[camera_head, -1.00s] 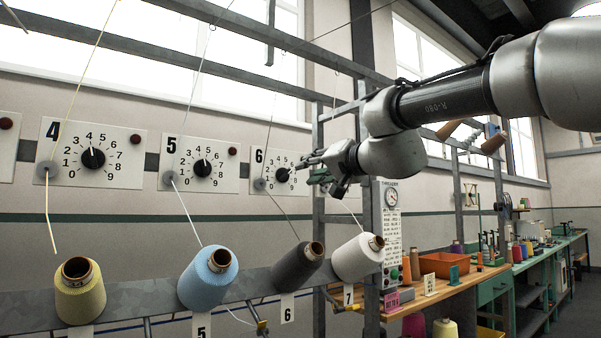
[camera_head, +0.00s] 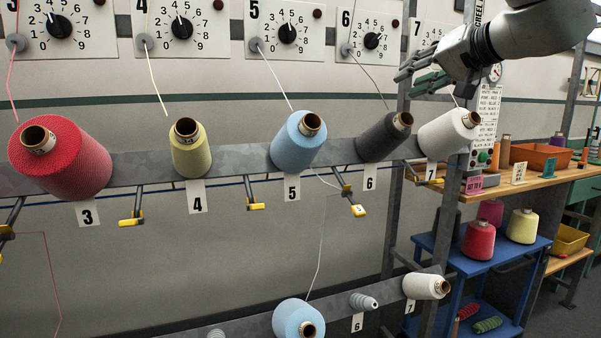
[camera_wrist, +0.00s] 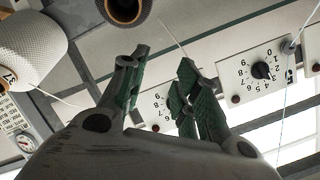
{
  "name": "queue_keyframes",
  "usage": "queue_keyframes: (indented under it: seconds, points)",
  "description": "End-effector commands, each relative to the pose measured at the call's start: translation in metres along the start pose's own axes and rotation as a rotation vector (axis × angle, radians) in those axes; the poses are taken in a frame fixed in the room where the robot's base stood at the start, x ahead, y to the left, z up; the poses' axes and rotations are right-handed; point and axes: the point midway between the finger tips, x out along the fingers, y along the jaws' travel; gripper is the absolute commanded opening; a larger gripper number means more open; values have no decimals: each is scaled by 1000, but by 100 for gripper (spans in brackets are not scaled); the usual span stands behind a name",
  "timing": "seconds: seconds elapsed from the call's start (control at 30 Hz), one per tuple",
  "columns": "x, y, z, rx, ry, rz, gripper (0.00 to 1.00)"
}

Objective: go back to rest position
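My gripper (camera_head: 423,80) is at the upper right of the head view, in front of the wall between the number 6 and 7 dial plates. In the wrist view my gripper (camera_wrist: 160,85) shows its two green-padded fingers spread apart with nothing between them. The white cone on position 7 (camera_head: 448,133) sits below it in the head view, apart from the fingers. The grey cone on position 6 (camera_head: 384,137) is to the left of that. My arm comes in from the upper right corner.
An upper rail (camera_head: 235,160) carries red, yellow, blue, grey and white cones. A lower rail (camera_head: 258,326) holds a blue cone (camera_head: 299,319) and a small white one. A blue cart (camera_head: 475,262) and a wooden bench with an orange bin (camera_head: 540,157) stand at right.

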Motion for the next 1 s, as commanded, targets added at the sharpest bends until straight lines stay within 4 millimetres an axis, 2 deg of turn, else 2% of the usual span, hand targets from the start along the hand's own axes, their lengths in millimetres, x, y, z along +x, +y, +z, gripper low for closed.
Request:
queue_keyframes:
  seconds: [0.03,0.1,0.2,0.3,0.4,0.5,0.57,1.0]
  points:
    - [-3,24,30,-34,-87,58,31]
    - [-15,64,75,-88,-222,154,31]
    - [-43,118,134,-162,-402,293,31]
    - [-78,166,181,-232,-557,425,31]
    - [-111,203,215,-294,-672,530,31]
    - [-135,227,236,-345,-736,595,31]
    - [-143,234,245,-362,-746,609,31]
    - [-144,231,243,-364,-724,600,31]
